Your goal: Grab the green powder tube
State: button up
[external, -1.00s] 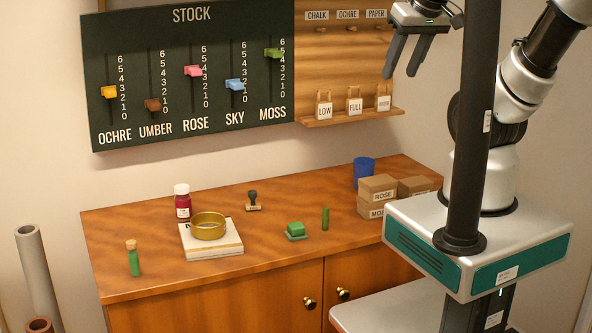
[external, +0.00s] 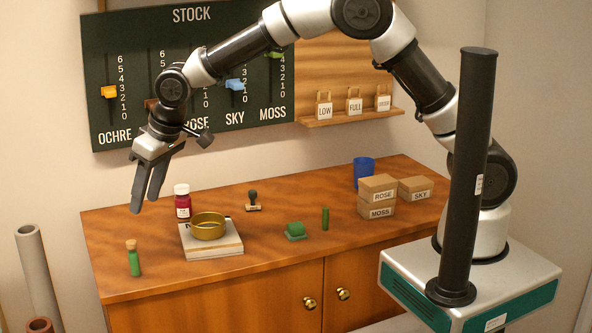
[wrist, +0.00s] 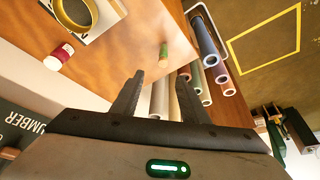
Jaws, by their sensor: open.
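The green powder tube (external: 134,260) stands upright with a cork top near the left front corner of the wooden cabinet top.
A red jar (external: 182,203) and a brass dish (external: 208,228) on books (external: 212,250) are right of the tube. Pipes (external: 40,270) stand left of the cabinet (external: 270,275).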

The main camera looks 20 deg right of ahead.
aim_at(129, 258)
jog(key=x, duration=1.8)
jog(key=shift+s+a, duration=0.25)
jog(key=shift+r, duration=0.1)
grip_shut()
